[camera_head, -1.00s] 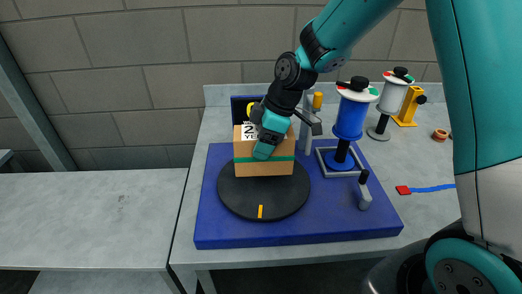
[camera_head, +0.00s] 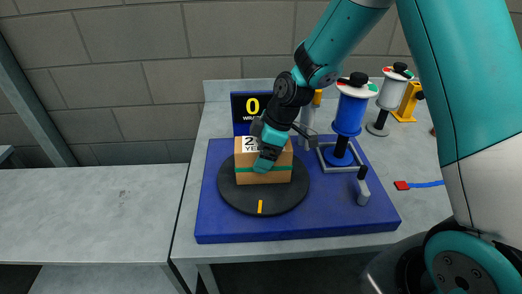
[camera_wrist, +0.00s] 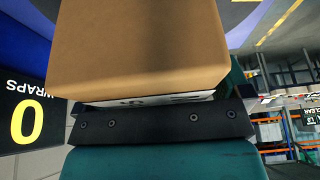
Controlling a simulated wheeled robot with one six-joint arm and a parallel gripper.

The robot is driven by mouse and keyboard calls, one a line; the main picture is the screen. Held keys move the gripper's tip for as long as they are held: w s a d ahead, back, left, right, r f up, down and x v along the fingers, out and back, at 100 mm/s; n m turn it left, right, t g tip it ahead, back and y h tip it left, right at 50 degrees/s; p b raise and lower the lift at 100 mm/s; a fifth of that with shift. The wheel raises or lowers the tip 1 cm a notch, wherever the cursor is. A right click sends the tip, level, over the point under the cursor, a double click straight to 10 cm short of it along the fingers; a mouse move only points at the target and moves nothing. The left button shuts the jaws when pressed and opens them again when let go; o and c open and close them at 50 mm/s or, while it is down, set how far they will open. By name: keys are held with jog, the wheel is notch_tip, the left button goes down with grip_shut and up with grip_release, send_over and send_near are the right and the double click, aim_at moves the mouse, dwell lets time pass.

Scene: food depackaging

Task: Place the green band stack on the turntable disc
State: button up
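The green band stack (camera_head: 247,176) is a brown carton with a green band around it and a white label on top. It is over the rear part of the black turntable disc (camera_head: 237,199); I cannot tell whether its underside touches the disc. My gripper (camera_head: 268,148) reaches down from the upper right and is shut on the stack, with a teal finger across its front face. In the wrist view the stack's brown side (camera_wrist: 140,45) fills the upper middle, close against the gripper's dark bar. The far finger is mostly hidden.
A black display (camera_head: 241,107) reading 0 wraps stands behind the disc. A blue film roll (camera_head: 350,114) on a post stands right of it, with a small grey post (camera_head: 363,190) in front. The blue base (camera_head: 300,225) is clear at its front.

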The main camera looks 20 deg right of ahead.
jog(key=shift+r, duration=0.1)
jog(key=b+v, duration=0.2)
jog(key=v, duration=0.9)
jog(key=shift+r, duration=0.1)
jog(key=shift+s+r, duration=0.15)
jog(key=shift+r, duration=0.2)
jog(key=s+a+m+b, duration=0.1)
jog(key=s+a+m, duration=0.2)
jog(key=s, duration=0.8)
jog(key=s+a+r+m+g+b, duration=0.1)
jog(key=s+a+m, duration=0.3)
jog(key=s, duration=0.8)
jog(key=shift+a+b, duration=0.5)
jog(key=shift+a, duration=0.3)
